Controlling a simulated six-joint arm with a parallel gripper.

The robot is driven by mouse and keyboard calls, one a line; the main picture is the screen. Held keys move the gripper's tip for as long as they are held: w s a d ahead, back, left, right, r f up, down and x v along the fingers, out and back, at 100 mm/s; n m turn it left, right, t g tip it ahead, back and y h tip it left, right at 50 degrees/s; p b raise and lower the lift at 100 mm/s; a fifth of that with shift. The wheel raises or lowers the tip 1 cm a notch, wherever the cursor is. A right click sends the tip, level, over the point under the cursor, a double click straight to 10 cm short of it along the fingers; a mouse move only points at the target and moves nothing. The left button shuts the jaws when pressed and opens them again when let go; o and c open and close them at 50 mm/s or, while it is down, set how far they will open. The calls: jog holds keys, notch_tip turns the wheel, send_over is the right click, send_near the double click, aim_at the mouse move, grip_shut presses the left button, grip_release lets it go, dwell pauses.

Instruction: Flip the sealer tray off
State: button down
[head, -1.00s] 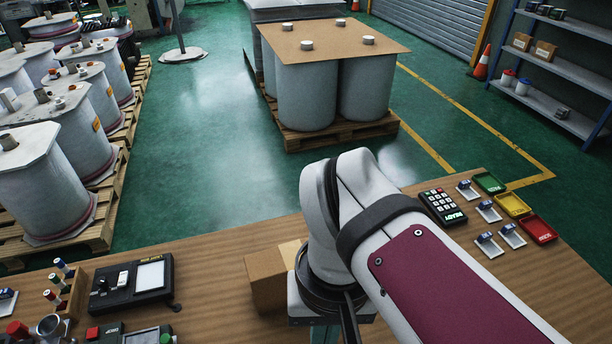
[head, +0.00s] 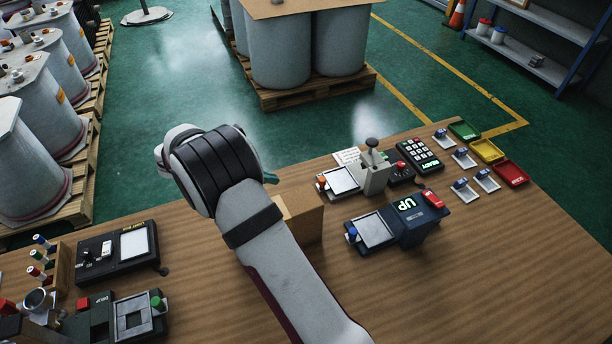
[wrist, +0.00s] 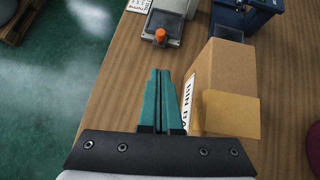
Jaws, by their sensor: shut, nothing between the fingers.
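Two tray machines stand right of my arm in the head view, and I cannot tell which is the sealer. The dark blue machine (head: 408,221) has a lit "UP" display, a red switch (head: 433,200) and a flat tray (head: 374,230) with a blue knob. The grey machine (head: 376,178) has an upright lever and a flat tray (head: 341,181) with an orange-red knob. My gripper (wrist: 165,74) has teal fingers together, empty. Its fingers point toward the orange knob (wrist: 160,36), apart from it. In the head view, my arm hides most of the gripper.
A cardboard box (head: 302,218) stands close beside my gripper, right of the fingers in the wrist view. A black keypad (head: 420,155) and coloured trays (head: 487,150) lie at the right. Other devices (head: 118,250) fill the table's left. The front right table is clear.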

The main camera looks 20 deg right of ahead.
aim_at(337, 184)
notch_tip(337, 184, down, 2)
jog(key=shift+f, duration=0.2)
jog(key=x, duration=0.9)
jog(key=shift+s+r, duration=0.1)
jog(key=d, duration=0.3)
jog(key=shift+w+d+f, duration=0.35)
jog(key=shift+f, duration=0.05)
jog(key=shift+w+d, duration=0.1)
jog(key=shift+d, duration=0.4)
jog(key=shift+d, duration=0.1)
jog(key=d, duration=0.8)
